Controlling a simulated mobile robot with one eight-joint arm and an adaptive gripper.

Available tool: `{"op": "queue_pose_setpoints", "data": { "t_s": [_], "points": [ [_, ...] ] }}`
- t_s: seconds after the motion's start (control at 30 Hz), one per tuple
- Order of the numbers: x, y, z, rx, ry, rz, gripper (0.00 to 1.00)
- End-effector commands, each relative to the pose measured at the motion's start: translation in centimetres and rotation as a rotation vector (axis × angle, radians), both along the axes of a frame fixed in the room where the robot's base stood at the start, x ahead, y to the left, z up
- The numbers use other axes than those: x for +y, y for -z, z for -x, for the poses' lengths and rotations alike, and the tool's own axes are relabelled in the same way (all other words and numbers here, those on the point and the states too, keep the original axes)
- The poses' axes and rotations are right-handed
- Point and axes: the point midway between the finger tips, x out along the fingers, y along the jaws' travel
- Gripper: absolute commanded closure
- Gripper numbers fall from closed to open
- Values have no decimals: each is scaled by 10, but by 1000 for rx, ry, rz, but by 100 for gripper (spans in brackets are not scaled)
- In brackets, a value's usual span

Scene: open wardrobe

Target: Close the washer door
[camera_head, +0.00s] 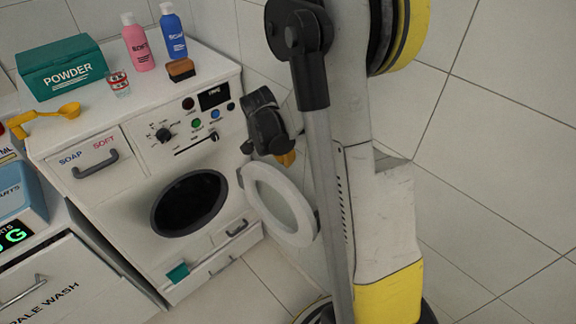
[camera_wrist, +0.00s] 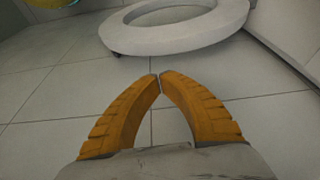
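The white washer (camera_head: 185,140) stands at the left of the head view with a dark round opening (camera_head: 190,203) in its front. Its round white door (camera_head: 281,203) is swung open to the right of the opening. In the wrist view the door ring (camera_wrist: 180,38) shows at the top, beyond the fingertips. My gripper (camera_head: 287,158) is above the door's upper edge in the head view. In the wrist view its two orange fingers (camera_wrist: 160,77) meet at the tips with nothing between them. I see no clear contact with the door.
A green powder box (camera_head: 62,67), pink bottle (camera_head: 137,42), blue bottle (camera_head: 173,31), small glass (camera_head: 118,82), brush (camera_head: 181,69) and yellow scoop (camera_head: 62,112) are on the washer's top. Tiled wall (camera_head: 500,130) is close on the right. Floor (camera_head: 250,290) before the washer is clear.

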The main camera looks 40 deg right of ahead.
Motion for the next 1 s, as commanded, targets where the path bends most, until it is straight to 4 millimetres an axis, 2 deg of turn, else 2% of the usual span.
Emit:
{"op": "queue_pose_setpoints", "data": {
  "t_s": [0.03, 0.2, 0.4, 0.6, 1.0],
  "points": [
    [-3, 12, -1, 0, 1, 0, 100],
    [-13, 43, -2, 0, 0, -1, 100],
    [-23, 70, -4, 0, -2, -1, 100],
    [-27, 80, -4, -1, -3, -1, 100],
    [-26, 80, -6, 0, -2, -1, 100]
  ]
}}
